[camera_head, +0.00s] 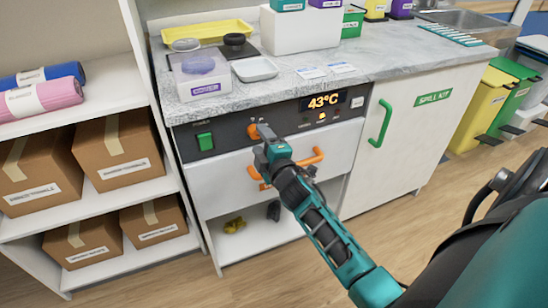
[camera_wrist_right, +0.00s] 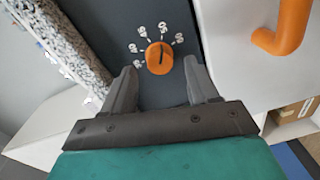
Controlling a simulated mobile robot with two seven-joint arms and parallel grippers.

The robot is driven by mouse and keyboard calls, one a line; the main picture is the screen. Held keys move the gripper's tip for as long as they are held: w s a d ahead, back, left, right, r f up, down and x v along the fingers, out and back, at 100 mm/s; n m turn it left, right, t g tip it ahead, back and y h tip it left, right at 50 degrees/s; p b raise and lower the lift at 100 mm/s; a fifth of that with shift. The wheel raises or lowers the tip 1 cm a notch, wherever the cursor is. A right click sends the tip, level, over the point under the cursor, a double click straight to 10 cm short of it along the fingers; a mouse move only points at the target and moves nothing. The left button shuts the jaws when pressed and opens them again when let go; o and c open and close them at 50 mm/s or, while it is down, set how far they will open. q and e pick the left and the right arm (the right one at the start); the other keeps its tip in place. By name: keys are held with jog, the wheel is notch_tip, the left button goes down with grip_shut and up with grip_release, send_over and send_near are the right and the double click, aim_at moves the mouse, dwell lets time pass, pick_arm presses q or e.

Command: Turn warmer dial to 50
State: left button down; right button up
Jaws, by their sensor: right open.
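The orange warmer dial (camera_head: 253,131) is on the dark panel of the warmer unit. In the right wrist view the dial (camera_wrist_right: 160,57) is round with a dark pointer line, and small white numbers are spread around one side of it. The display (camera_head: 323,101) reads 43°C. My right gripper (camera_head: 260,136) is at the dial in the head view. In the right wrist view my right gripper (camera_wrist_right: 160,72) is open, with one finger on each side of the dial and gaps between fingers and dial. My left gripper is out of view.
An orange drawer handle (camera_head: 312,158) lies just below the panel, partly behind my right arm. A green switch (camera_head: 205,141) is left of the dial. The marble counter (camera_head: 280,92) overhangs the panel. Shelves with boxes (camera_head: 117,149) stand to the left.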

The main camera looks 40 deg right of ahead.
jog(key=v, duration=1)
jog(key=shift+s+p, duration=0.25)
jog(key=shift+p, duration=0.15)
jog(key=shift+a, duration=0.2)
